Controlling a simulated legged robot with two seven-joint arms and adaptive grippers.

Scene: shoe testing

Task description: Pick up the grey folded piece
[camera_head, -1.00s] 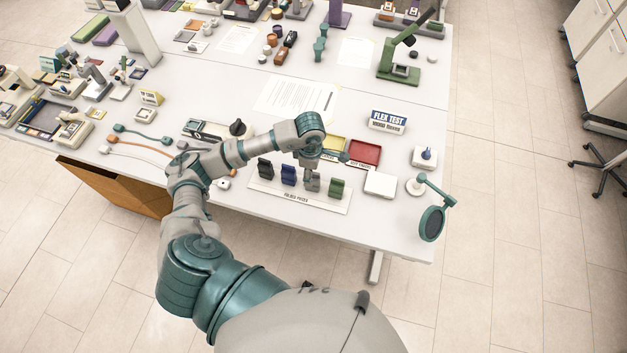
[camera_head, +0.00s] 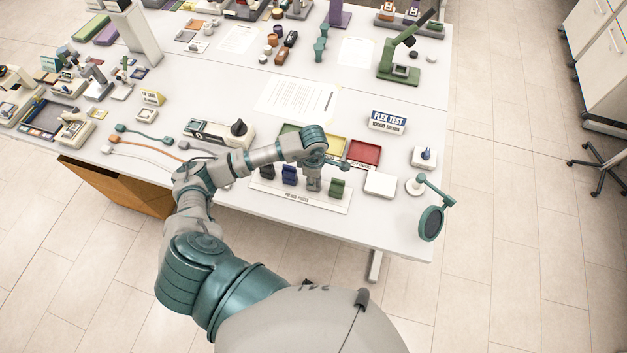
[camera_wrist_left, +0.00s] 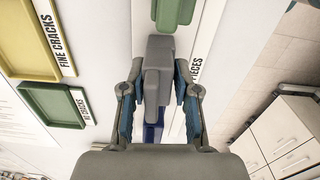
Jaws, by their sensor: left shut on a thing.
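The grey folded piece (camera_head: 313,184) stands in the row on the white holder strip (camera_head: 300,200), between a blue piece (camera_head: 289,175) and a green piece (camera_head: 337,187). My left gripper (camera_head: 313,172) reaches down onto it from above and hides its upper part. In the left wrist view, the grey piece (camera_wrist_left: 157,75) lies between the two fingers of my left gripper (camera_wrist_left: 158,97), which is shut on it. The green piece (camera_wrist_left: 175,12) and blue piece (camera_wrist_left: 153,132) show on either side of it. I cannot tell any gap under the grey piece. My right gripper is out of view.
A black piece (camera_head: 267,171) stands at the strip's left end. A yellow tray (camera_head: 335,145) and red tray (camera_head: 363,153) lie behind the strip. A white block (camera_head: 380,185) and a round magnifier (camera_head: 431,222) stand to the right.

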